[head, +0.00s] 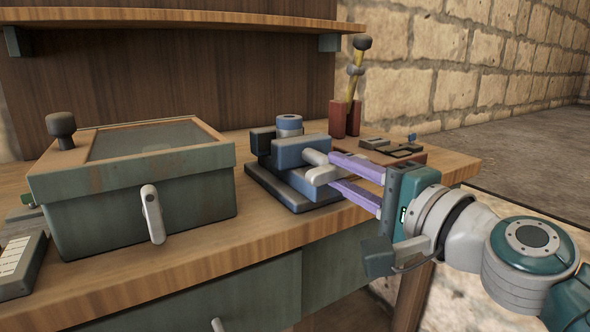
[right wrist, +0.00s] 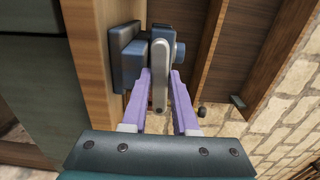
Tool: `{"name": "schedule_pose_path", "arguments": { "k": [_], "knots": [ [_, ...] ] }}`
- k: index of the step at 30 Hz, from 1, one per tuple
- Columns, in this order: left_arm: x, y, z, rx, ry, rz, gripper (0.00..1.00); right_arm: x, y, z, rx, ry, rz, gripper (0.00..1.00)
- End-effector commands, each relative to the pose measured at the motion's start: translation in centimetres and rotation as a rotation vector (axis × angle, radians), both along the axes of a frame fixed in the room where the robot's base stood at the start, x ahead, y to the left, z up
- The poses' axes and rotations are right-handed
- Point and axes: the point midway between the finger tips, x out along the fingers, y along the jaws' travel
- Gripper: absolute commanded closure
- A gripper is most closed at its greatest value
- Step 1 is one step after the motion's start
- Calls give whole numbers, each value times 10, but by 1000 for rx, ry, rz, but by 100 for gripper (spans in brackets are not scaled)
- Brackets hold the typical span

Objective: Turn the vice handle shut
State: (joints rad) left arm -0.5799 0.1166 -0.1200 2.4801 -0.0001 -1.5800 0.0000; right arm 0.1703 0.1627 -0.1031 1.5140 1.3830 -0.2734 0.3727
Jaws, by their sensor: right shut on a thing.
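The vice (head: 302,153) is a blue and dark block on a dark base near the right part of the bench. Its light grey handle (head: 322,174) sticks out at the front; the handle also shows in the right wrist view (right wrist: 160,78) as a flat bar. My right gripper (head: 333,170) comes in from the right with its purple fingers on either side of the handle, shut on it. In the right wrist view the fingertips (right wrist: 160,80) flank the bar. The inner faces of the vice jaws are partly hidden. My left gripper is not in view.
A green box (head: 140,205) with a glass lid, knob and grey latch stands left on the wooden bench (head: 262,230). A red block with a lever (head: 353,105) and a small tray of parts (head: 395,150) lie behind the gripper. A shelf (head: 180,18) overhangs the back.

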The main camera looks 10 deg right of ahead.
Motion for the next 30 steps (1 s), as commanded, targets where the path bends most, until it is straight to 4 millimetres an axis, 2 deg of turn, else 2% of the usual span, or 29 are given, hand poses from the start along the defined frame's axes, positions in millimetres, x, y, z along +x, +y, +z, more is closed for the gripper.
{"name": "schedule_pose_path", "arguments": {
  "k": [1, 27, 28, 30],
  "knots": [
    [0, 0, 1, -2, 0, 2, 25, 0, 1, 6, 12, -9, 3, 100],
    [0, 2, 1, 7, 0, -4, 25, 0, 1, 6, 26, -3, 3, 100],
    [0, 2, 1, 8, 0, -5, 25, 0, 1, 6, 26, -3, 3, 72],
    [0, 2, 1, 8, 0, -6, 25, 0, 1, 6, 26, -3, 3, 64]
  ]
}}
